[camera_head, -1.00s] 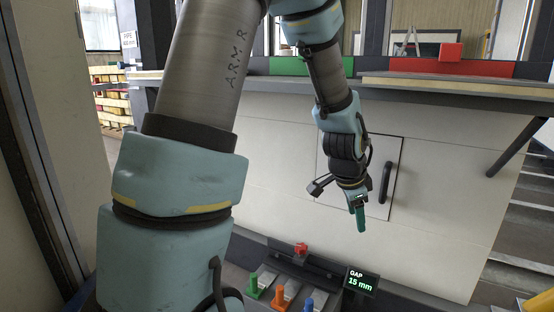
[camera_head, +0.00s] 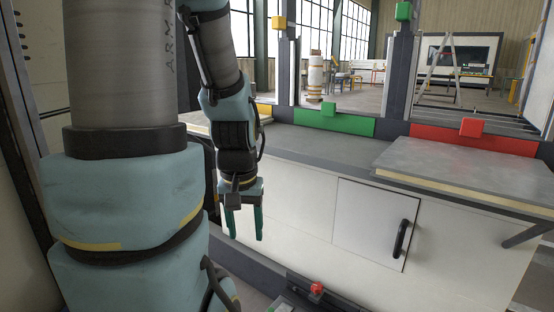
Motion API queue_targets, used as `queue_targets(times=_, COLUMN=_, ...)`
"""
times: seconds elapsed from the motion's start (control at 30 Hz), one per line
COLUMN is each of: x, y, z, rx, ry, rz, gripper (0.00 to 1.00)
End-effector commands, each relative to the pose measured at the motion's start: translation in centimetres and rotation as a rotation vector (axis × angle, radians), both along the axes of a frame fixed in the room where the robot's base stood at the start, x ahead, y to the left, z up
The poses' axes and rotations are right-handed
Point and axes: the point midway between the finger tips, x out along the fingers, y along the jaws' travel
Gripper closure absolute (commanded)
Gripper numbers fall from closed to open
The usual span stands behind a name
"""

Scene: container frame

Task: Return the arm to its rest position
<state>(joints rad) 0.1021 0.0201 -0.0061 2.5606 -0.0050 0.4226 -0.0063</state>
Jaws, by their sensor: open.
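My gripper (camera_head: 244,222) hangs at the end of my arm (camera_head: 236,130), left of the middle of the picture. Its two green fingers point down and stand apart, with nothing between them. It is in front of the white cabinet front (camera_head: 300,205), to the left of the cabinet door (camera_head: 372,222). I cannot tell how far the fingers are from the panel. The upper part of my arm runs out of the picture at the top.
A grey counter with a green strip (camera_head: 335,122) and a red strip (camera_head: 470,138) runs behind. A raised grey slab (camera_head: 480,172) juts out at the right, with a brace (camera_head: 528,236) below. A black door handle (camera_head: 400,238) sticks out. A red knob (camera_head: 317,288) shows at the bottom.

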Motion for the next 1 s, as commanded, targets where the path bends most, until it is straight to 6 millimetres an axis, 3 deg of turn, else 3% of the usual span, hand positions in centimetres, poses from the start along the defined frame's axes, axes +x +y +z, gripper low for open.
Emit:
queue_targets(times=0.03, x=0.0, y=0.0, z=3.3, rx=0.0, ry=0.0, rz=-0.001, gripper=0.43)
queue_targets(times=0.6, x=0.0, y=0.0, z=20.9, rx=0.0, ry=-0.001, rz=-0.002, gripper=0.43)
queue_targets(times=0.8, x=0.0, y=0.0, z=25.6, rx=0.0, ry=-0.001, rz=-0.002, gripper=0.43)
queue_targets(times=1.0, x=0.0, y=0.0, z=27.3, rx=0.0, ry=-0.001, rz=-0.002, gripper=0.43)
